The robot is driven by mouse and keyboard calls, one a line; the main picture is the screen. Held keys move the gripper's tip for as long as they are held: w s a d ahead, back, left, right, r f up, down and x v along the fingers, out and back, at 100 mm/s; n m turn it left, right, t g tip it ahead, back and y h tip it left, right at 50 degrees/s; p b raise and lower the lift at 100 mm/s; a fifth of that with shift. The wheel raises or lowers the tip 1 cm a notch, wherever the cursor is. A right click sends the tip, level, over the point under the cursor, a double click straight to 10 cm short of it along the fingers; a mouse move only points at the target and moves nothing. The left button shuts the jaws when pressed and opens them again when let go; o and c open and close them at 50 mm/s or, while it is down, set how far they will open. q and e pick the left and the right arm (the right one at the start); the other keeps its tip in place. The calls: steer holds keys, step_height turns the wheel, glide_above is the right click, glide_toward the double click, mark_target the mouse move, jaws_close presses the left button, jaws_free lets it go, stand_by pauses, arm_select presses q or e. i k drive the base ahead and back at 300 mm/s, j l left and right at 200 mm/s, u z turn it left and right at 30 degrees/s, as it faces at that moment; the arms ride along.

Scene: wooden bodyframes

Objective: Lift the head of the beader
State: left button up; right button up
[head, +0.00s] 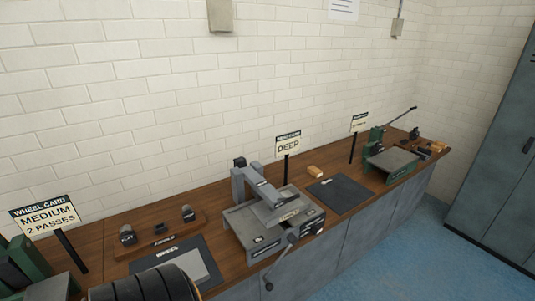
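A grey machine (240,222) with a flat bed, a rear post and a sloping upper arm (262,187) stands on the bench in the middle of the head view. It may be the beader, but its small labels are too blurred to read. The upper arm slopes down to a light plate (287,204) low over the bed. A crank lever (281,257) hangs off its front. A sign reading DEEP (288,146) stands behind it.
The wooden bench (110,247) runs along a brick wall. Small dark blocks and a mat (187,262) lie left of the machine. A dark mat (340,193) and a green machine (391,162) are right.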

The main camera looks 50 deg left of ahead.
mark_target(270, 195)
steer(key=u, duration=1.75)
